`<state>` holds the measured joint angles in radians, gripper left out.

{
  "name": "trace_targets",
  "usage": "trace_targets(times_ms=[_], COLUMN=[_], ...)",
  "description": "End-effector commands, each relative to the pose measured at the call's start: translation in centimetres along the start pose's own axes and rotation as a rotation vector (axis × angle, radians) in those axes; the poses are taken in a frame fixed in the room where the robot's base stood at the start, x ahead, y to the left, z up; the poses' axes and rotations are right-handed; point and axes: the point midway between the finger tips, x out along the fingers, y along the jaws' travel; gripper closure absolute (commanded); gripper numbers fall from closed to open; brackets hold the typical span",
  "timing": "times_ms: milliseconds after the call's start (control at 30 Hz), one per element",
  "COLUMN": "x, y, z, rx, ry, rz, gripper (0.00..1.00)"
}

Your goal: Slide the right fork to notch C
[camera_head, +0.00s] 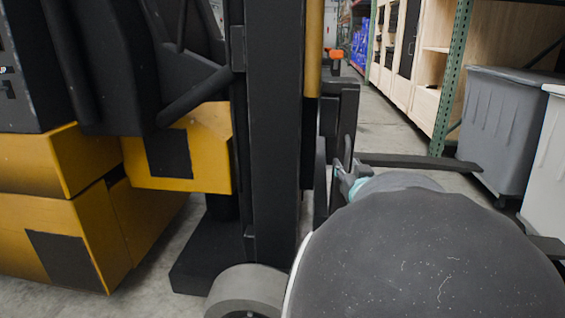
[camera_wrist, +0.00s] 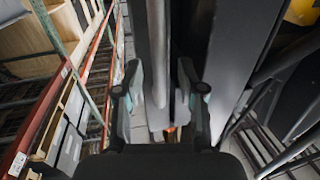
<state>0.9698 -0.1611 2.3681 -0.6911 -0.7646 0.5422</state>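The yellow and black forklift (camera_head: 65,190) fills the left of the head view, with its dark upright mast (camera_head: 275,130). One dark fork (camera_head: 420,161) points right from the carriage (camera_head: 340,110). Part of another fork (camera_head: 546,246) shows at the right edge, mostly hidden behind my arm. I cannot tell the notches or their letters. My gripper (camera_head: 350,183) is beside the carriage, largely hidden by my arm in the head view. In the wrist view my gripper (camera_wrist: 160,75) has its two fingers spread apart, with grey upright bars (camera_wrist: 157,50) beyond and between them. No hold shows.
Grey totes (camera_head: 508,115) stand at the right by a green rack post (camera_head: 452,80) and wooden shelving (camera_head: 400,60). Racking (camera_wrist: 60,110) also lines the left of the wrist view. A bare floor aisle (camera_head: 385,120) runs between the forklift and the shelving.

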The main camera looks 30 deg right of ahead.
Motion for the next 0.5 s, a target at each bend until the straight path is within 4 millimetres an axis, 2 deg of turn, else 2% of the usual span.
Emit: trace_targets(times_ms=[300, 500], x=[-4.8, -6.2], y=[0.1, 0.0], z=[-0.1, 0.0], rx=[-0.003, -0.001], ry=[0.002, 0.001], rz=[0.003, 0.002], gripper=[0.61, 0.61])
